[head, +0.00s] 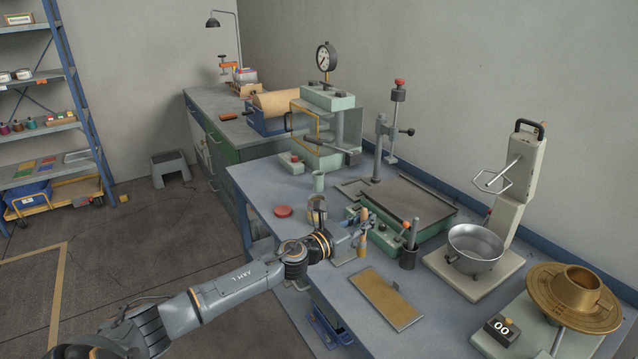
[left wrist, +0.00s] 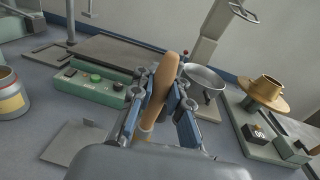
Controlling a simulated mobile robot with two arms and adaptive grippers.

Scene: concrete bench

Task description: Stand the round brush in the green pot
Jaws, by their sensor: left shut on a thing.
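The round brush shows as a tan wooden handle (head: 364,215), roughly upright, in my left gripper (head: 361,228) above the bench. In the left wrist view, the handle of the round brush (left wrist: 166,78) stands between the two blue-grey fingers of my left gripper (left wrist: 159,104), which are shut on it. Its lower end is partly hidden by the gripper. The small green pot (head: 319,182) stands on the bench left of and farther back than my left gripper, apart from it. I cannot see into it. My right gripper is not in view.
A metal tin (head: 317,211) stands between the green pot and my arm; it also shows in the left wrist view (left wrist: 10,95). A red disc (head: 284,211) lies nearby. A green machine (head: 389,238), a dark holder (head: 408,258) and a tan tray (head: 386,299) are close to my gripper.

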